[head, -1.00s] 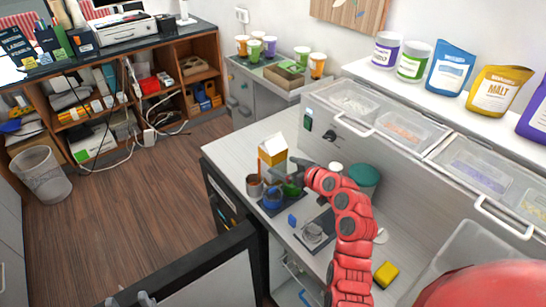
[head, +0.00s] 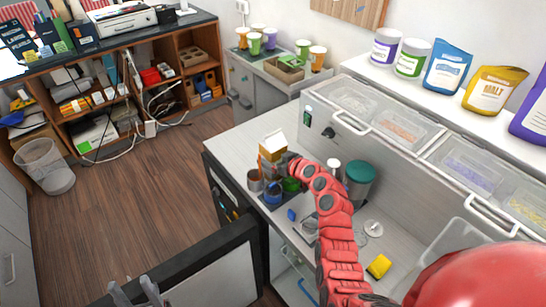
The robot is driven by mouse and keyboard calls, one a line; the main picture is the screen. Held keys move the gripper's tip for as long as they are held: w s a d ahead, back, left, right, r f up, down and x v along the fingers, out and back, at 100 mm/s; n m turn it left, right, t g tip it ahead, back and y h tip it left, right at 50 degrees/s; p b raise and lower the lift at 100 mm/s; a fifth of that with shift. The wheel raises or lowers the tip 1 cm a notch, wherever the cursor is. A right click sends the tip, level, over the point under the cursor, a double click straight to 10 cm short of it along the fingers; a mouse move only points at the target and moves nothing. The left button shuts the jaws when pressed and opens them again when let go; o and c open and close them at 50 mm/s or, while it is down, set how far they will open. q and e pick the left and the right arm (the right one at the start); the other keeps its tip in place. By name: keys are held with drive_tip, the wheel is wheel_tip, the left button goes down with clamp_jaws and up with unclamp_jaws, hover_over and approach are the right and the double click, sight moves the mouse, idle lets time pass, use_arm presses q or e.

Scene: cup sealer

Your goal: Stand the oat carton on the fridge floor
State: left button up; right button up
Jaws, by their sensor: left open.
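The oat carton (head: 270,153), orange with a white top, is at the far-left part of the counter, behind the small cups, and looks tilted. My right gripper (head: 283,163), at the end of the red arm, is right against it. Its fingers are mostly hidden, so I cannot tell whether they are closed on the carton. My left gripper (head: 135,294) is open and empty at the bottom left edge, its fingertips just in view. The fridge door (head: 205,280) stands open in front of the counter. The fridge interior (head: 293,284) shows only in part; its floor is mostly hidden.
A teal-lidded tub (head: 359,180) and a yellow sponge (head: 378,266) are on the counter. Open floor (head: 130,215) lies left of the door.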

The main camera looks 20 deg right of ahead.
drive_tip(key=shift+c, duration=0.2)
clamp_jaws()
drive_tip(key=shift+r, duration=0.1)
drive_tip(key=shift+r, duration=0.1)
